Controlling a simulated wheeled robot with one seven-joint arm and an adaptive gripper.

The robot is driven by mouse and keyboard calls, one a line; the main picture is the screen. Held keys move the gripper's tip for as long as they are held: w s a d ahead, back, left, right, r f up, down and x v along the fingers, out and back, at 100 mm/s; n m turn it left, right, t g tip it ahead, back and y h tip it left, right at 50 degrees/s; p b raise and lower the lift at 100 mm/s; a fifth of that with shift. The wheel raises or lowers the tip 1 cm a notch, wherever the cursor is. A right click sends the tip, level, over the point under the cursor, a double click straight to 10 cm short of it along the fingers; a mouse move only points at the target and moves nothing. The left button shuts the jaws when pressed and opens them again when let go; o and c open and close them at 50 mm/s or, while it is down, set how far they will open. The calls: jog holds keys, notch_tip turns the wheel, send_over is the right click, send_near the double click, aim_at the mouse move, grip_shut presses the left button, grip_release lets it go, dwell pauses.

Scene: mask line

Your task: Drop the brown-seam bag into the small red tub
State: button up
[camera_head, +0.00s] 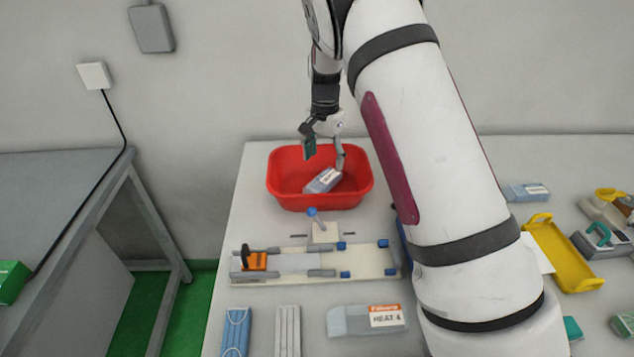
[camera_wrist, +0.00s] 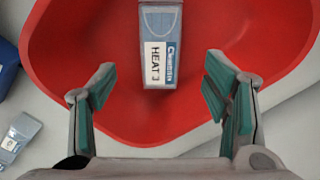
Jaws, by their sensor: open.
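The red tub (camera_head: 283,190) stands at the back left of the table; its red floor and wall fill much of the wrist view (camera_wrist: 85,50). A pale blue-grey bag (camera_head: 323,181) lies inside it. In the wrist view this bag (camera_wrist: 158,62) carries a white label reading HEAT 3 with a blue header. I cannot make out a brown seam on it. My gripper (camera_head: 325,156) is over the tub, pointing down, fingers spread. In the wrist view the gripper (camera_wrist: 160,95) is open and empty, with the bag apart from both fingers.
A bag (camera_head: 352,322) labelled HEAT 4 with an orange header lies at the front. A fixture board (camera_head: 375,265) sits before the tub. Another bag (camera_head: 526,192) and a yellow tray (camera_head: 562,255) are right. My arm hides the table's middle.

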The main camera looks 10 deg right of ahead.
jog(key=shift+r, duration=0.1)
notch_tip(320, 180, up, 12)
dwell(0.5)
